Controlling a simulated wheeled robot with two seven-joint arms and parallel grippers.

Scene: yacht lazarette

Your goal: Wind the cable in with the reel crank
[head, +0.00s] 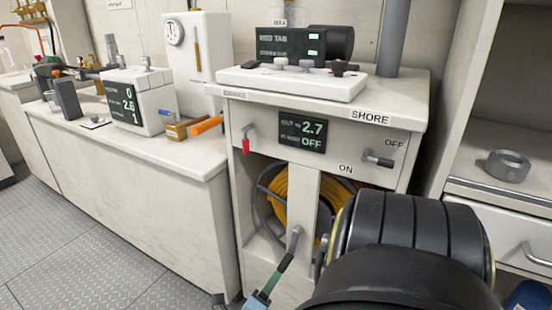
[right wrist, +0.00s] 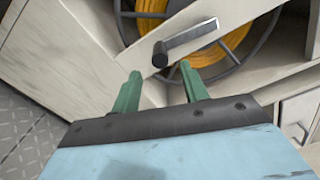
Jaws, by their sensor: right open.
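The reel (head: 268,209) sits in the opening of the white shore cabinet, with yellow cable (head: 293,190) wound on it. A pale post covers its middle. The cable (right wrist: 205,55) and the dark reel rim also show in the right wrist view. The grey reel crank (head: 295,239) is in front of the post. In the right wrist view, the crank (right wrist: 190,40) slants down left to a dark knob. My right gripper (right wrist: 160,76) is open and empty, its green fingers on either side below the knob. Its fingers also show low in the head view (head: 276,279). My left gripper is not in view.
The cabinet display (head: 302,132) reads 2.7 and OFF. A shore switch lever (head: 378,160) and a red-tipped lever (head: 245,140) flank it. A white counter (head: 130,147) stands left; an open shelf (head: 500,185) stands right. My black arm hides part of the cabinet.

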